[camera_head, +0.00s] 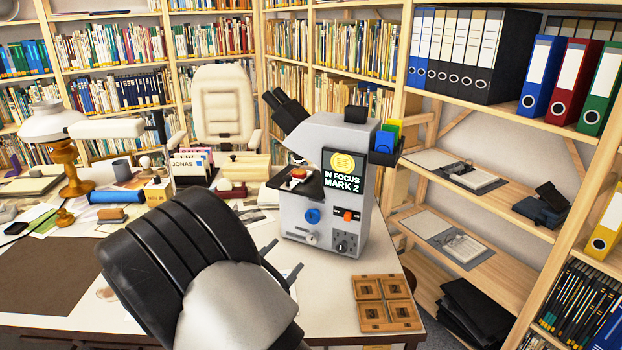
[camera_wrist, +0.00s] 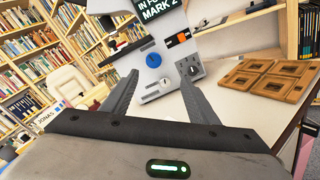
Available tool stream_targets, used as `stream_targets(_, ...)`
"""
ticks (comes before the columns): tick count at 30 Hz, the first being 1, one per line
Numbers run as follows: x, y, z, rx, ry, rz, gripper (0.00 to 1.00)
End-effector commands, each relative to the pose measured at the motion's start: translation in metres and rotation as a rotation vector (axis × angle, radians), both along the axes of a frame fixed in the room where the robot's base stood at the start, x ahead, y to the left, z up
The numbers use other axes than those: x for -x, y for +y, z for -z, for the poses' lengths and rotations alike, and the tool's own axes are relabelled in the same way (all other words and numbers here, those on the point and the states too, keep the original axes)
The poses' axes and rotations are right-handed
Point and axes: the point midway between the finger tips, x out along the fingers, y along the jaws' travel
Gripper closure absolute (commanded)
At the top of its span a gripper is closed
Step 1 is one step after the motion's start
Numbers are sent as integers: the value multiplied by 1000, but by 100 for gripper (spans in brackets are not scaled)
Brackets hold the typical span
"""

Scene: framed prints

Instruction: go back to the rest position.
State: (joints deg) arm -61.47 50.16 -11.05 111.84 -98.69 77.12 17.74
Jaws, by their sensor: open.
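My gripper (camera_head: 281,262) is open and empty above the white desk, in front of the microscope-like machine. Its two fingers also show in the wrist view (camera_wrist: 160,100), spread apart with nothing between them. The grey machine (camera_head: 318,212) stands upright on the desk, with a screen reading "IN FOCUS MARK 2", a blue knob and an orange switch. A small red-topped item (camera_head: 297,175) sits on its dark stage. In the wrist view the machine (camera_wrist: 155,65) is just beyond the fingers. My arm hides part of the desk in the head view.
A wooden tray (camera_head: 388,303) with square compartments lies at the desk's right front. Left on the desk (camera_head: 330,318) are a lamp (camera_head: 58,135), stamps, a blue roll (camera_head: 117,197) and papers. Shelves with binders (camera_head: 543,76) stand right; a cream chair (camera_head: 224,105) is behind.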

Motion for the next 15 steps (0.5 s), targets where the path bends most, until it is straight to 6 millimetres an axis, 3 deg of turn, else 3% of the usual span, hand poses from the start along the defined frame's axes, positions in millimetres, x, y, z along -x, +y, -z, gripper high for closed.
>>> stream_targets(4, 0, -74, -35, -146, 34, 223, 46)
stream_targets(7, 19, -144, -59, -317, 76, 445, 46)
stream_targets(9, 40, -187, -71, -451, 104, 591, 46)
stream_targets(12, 77, -233, -83, -656, 136, 774, 46)
stream_targets(15, 117, -263, -93, -876, 152, 929, 46)
